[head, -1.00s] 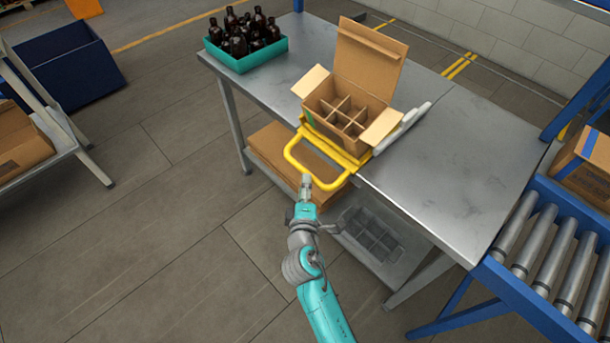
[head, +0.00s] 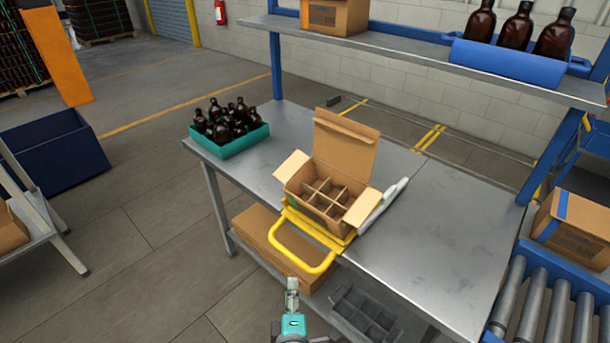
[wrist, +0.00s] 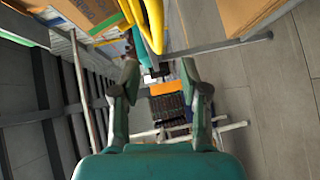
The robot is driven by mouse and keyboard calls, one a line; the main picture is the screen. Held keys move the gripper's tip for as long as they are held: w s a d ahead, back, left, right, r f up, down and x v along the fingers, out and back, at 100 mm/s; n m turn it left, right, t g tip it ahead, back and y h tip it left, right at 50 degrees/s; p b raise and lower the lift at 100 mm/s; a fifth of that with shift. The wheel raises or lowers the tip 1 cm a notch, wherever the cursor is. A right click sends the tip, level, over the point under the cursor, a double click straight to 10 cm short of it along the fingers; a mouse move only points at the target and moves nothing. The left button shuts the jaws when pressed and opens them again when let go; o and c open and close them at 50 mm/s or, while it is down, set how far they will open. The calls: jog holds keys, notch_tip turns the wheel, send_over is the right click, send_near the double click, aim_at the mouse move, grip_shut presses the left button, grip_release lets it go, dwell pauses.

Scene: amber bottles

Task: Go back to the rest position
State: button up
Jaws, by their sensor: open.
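My gripper (head: 291,292) is at the bottom of the head view, in front of the workbench and below the yellow handle. In the wrist view my gripper (wrist: 160,85) shows two fingers spread apart with nothing between them. An open cardboard box (head: 323,205) with dividers stands on the steel workbench (head: 427,235), and its visible compartments look empty. A yellow frame with a handle (head: 300,262) sits at the box's near side; it also shows at the top of the wrist view (wrist: 152,25). My gripper is apart from the box and handle.
A teal tray (head: 238,144) of amber bottles (head: 228,118) stands at the bench's far left. An upper shelf (head: 420,45) holds amber bottles and a box. A roller conveyor (head: 545,320) is at the right. Under the bench are flat cardboard and a grey crate (head: 365,315).

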jog(key=s+d+f+m+g, duration=0.1)
jog(key=s+d+f+m, duration=0.2)
jog(key=s+d, duration=0.65)
jog(key=s+d+f+m+g, duration=0.1)
jog(key=s+d+f+m, duration=0.25)
jog(key=s+d, duration=0.55)
jog(key=s+d+r+m+h, duration=0.1)
jog(key=s+d+r+m, duration=0.2)
jog(key=s, duration=0.6)
jog(key=s+d+r+m+h, duration=0.1)
jog(key=s+d+r+m, duration=0.2)
jog(key=s+r+m, duration=0.5)
jog(key=shift+s+d+r+t, duration=0.15)
jog(key=shift+s+r+t, duration=0.15)
jog(key=shift+s+r, duration=0.7)
jog(key=shift+s+f+m, duration=0.25)
jog(key=shift+s+f, duration=0.05)
